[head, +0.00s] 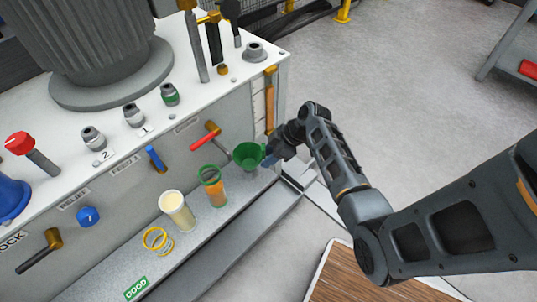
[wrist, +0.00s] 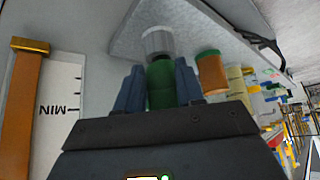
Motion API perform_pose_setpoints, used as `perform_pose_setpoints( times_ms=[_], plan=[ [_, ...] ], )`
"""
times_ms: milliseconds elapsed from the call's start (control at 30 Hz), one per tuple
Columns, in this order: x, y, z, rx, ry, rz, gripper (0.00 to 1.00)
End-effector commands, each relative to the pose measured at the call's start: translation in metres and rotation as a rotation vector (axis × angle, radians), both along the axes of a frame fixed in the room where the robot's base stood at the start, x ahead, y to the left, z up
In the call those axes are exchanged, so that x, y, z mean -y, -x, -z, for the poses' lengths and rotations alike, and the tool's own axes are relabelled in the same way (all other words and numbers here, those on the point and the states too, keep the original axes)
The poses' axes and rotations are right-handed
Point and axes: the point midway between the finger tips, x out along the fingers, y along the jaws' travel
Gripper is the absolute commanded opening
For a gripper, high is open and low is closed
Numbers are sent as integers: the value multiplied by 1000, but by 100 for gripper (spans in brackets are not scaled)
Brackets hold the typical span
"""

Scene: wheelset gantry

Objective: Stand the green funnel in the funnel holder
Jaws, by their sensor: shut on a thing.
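The green funnel (head: 249,155) is held at the end of my arm, with its wide mouth facing up in the head view. My gripper (head: 268,158) is shut on the funnel's right side. In the wrist view, part of the green funnel (wrist: 160,88) shows between the two blue-grey fingers of my gripper (wrist: 158,90). A yellow ring stand (head: 158,239), which looks like the funnel holder, stands empty on the grey ledge, left of and nearer than the funnel. I cannot tell how far the funnel is above the ledge.
An orange jar with a green rim (head: 213,187) and a cream-filled jar (head: 178,212) stand on the ledge (head: 105,270) between the funnel and the ring stand. A red-handled lever (head: 206,139) juts from the panel near the funnel. A grey cylinder (wrist: 159,42) shows beyond my fingers.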

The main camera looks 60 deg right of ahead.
Motion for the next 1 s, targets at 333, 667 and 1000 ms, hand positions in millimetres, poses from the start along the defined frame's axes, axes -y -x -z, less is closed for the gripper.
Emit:
perform_pose_setpoints(
  times_ms=[333,667,1000],
  plan=[
    [0,0,9,0,0,0,0],
    [0,0,9,0,0,0,55],
    [0,0,9,0,0,0,67]
  ],
)
